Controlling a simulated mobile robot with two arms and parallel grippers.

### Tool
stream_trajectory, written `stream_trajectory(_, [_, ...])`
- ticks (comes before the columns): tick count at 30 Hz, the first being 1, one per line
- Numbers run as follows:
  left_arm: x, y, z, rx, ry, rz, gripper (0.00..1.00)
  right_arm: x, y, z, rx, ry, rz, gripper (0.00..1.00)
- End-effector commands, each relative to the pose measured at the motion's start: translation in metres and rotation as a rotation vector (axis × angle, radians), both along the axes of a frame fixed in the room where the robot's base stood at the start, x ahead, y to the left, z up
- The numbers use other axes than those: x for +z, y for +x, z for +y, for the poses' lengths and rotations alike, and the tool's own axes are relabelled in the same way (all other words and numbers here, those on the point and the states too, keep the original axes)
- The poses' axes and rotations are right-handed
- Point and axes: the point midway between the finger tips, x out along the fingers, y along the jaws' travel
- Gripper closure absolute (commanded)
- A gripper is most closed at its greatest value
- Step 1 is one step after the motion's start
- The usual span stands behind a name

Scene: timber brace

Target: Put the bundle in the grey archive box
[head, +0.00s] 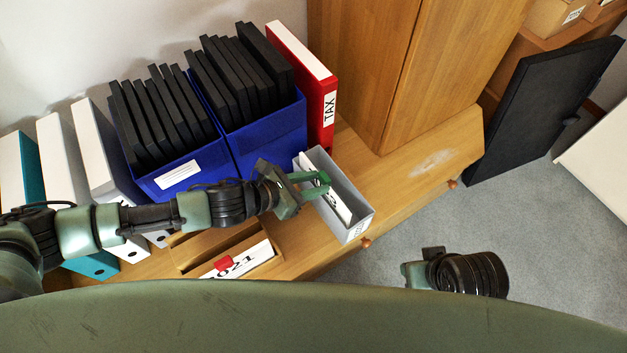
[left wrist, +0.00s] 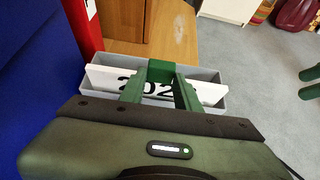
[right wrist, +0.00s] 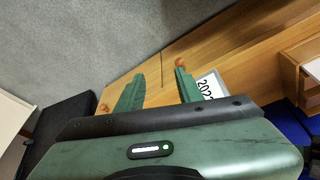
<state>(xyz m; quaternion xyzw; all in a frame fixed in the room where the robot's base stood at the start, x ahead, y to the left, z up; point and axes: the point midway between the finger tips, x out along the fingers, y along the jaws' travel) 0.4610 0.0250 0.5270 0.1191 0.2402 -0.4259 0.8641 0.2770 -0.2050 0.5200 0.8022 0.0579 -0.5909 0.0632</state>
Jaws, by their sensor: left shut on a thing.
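The grey archive box (head: 357,190) stands on the wooden cabinet top, beside the red binder, with a label on its front end. A white bundle with black digits (head: 338,204) is between the box's walls, its upper part showing. I cannot tell if it touches the box's floor. My left gripper (head: 318,184) is over the box, shut on this bundle; the left wrist view shows the bundle (left wrist: 107,80) between its fingers, with the box (left wrist: 212,75) around it. My right gripper (right wrist: 157,90) is open and empty, in front of the cabinet; its fingertips are hidden in the head view.
A wooden tray (head: 187,262) holds white papers marked 2021 (head: 245,261) with a red clip. Blue boxes (head: 268,138) of black folders and a red TAX binder (head: 326,90) stand behind. A wooden cupboard (head: 400,60) rises behind right. The cabinet top right of the box is clear.

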Motion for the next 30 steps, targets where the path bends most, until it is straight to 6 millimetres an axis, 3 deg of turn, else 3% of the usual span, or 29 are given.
stream_trajectory(13, [-0.001, 0.000, -0.001, -0.001, -0.002, -0.001, 1.00, 0.007, -0.003, 0.000, -0.001, 0.001, -0.003, 0.64])
stream_trajectory(25, [-0.004, 0.000, -0.001, 0.000, -0.046, -0.034, 1.00, -0.006, -0.003, -0.001, -0.001, -0.001, -0.005, 0.64])
stream_trajectory(30, [-0.001, 0.000, 0.000, -0.001, -0.058, -0.045, 1.00, 0.001, -0.002, -0.001, -0.001, 0.001, -0.017, 0.64])
